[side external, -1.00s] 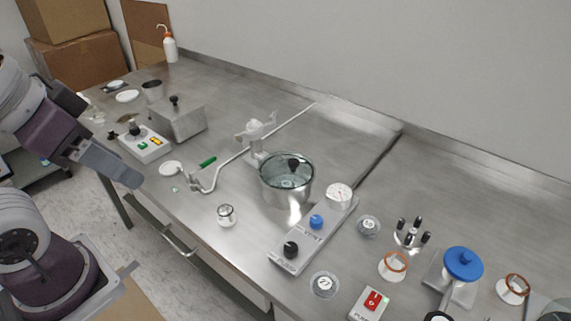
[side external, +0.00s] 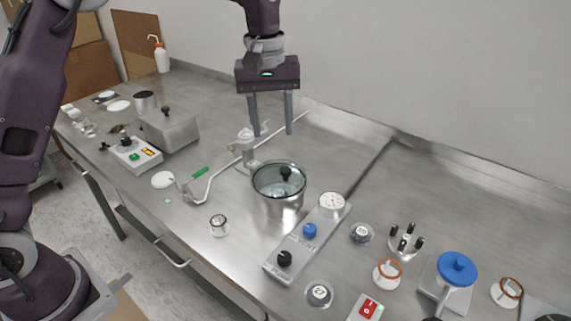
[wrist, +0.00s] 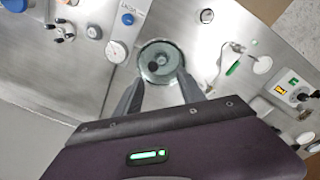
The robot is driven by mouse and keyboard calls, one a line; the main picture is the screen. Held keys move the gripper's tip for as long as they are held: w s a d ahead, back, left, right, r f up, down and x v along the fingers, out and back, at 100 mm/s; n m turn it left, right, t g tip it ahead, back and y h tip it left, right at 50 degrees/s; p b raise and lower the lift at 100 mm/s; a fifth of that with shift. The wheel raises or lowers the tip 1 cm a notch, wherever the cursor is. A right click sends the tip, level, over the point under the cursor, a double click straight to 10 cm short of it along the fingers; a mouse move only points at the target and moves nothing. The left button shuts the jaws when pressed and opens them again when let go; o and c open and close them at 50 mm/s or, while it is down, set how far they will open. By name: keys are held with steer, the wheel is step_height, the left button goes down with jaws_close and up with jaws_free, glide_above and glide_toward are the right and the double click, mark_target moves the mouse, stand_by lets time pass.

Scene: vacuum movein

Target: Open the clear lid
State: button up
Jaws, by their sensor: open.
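The clear lid (side external: 267,181) is a round glass disc with a black knob (side external: 286,172), and it lies on top of a steel pot (side external: 280,208) near the middle of the bench. In the wrist view the lid (wrist: 160,65) shows from above, beyond my fingertips, with its knob left of its centre. My gripper (side external: 273,130) points down with its two fingers apart and empty. In the side view it hangs above and behind the pot, clear of the lid. In the wrist view my gripper (wrist: 158,95) has a finger on each side below the lid.
A valve pipe (side external: 246,146) stands close to the pot, with a green-handled lever (side external: 200,173) to its left. A panel with knobs and a gauge (side external: 308,240) is on the pot's right. A steel box (side external: 170,130) is further left.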

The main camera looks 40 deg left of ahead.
steer(key=n, duration=0.1)
glide_above(286, 169)
steer(key=shift+g, duration=0.4)
steer(key=f, duration=0.4)
steer(key=shift+s+f, duration=0.25)
steer(key=shift+f, duration=0.05)
step_height(286, 169, down, 7)
steer(key=shift+w+f, duration=0.1)
steer(key=shift+f, duration=0.1)
steer(key=shift+c, duration=0.5)
jaws_close()
steer(key=shift+r, duration=0.1)
